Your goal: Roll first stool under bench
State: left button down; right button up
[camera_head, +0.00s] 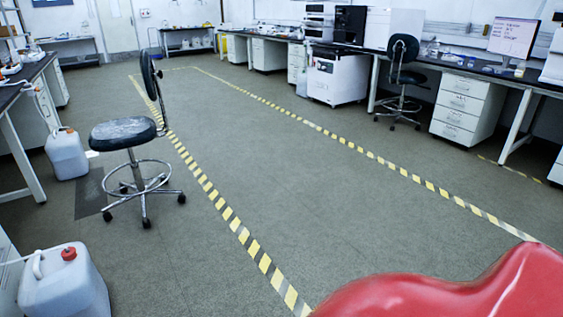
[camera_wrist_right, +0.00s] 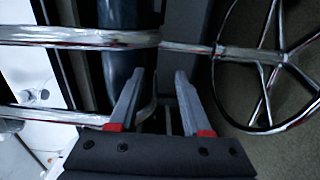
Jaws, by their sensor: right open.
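In the head view a stool (camera_head: 124,134) with a dark round seat, a dark backrest, a chrome foot ring and castors stands upright at the left, on the floor beside the striped line. A second dark stool (camera_head: 401,78) stands at the right bench (camera_head: 465,71). In the right wrist view my right gripper (camera_wrist_right: 150,75) is open. Chrome tubes (camera_wrist_right: 75,37) and a dark column (camera_wrist_right: 127,70) lie close in front of and between its fingers. A spoked chrome ring (camera_wrist_right: 222,95) is at the right. I cannot tell which furniture these belong to. My left gripper is not in view.
A left bench (camera_head: 20,84) has white jugs (camera_head: 67,153) near it, one with a red cap (camera_head: 69,254) in the foreground. Drawers (camera_head: 463,108) stand under the right bench. The floor between the striped lines is clear. A glossy red shape (camera_head: 440,292) covers the bottom right.

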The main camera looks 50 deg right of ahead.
jog(key=o, duration=0.3)
jog(key=shift+o, duration=0.2)
jog(key=shift+r, duration=0.2)
jog(key=shift+r, duration=0.1)
jog(key=shift+d+p, duration=0.3)
jog(key=shift+d, duration=0.05)
jog(key=p+v, duration=0.1)
jog(key=v, duration=1)
jog(key=shift+s, duration=0.15)
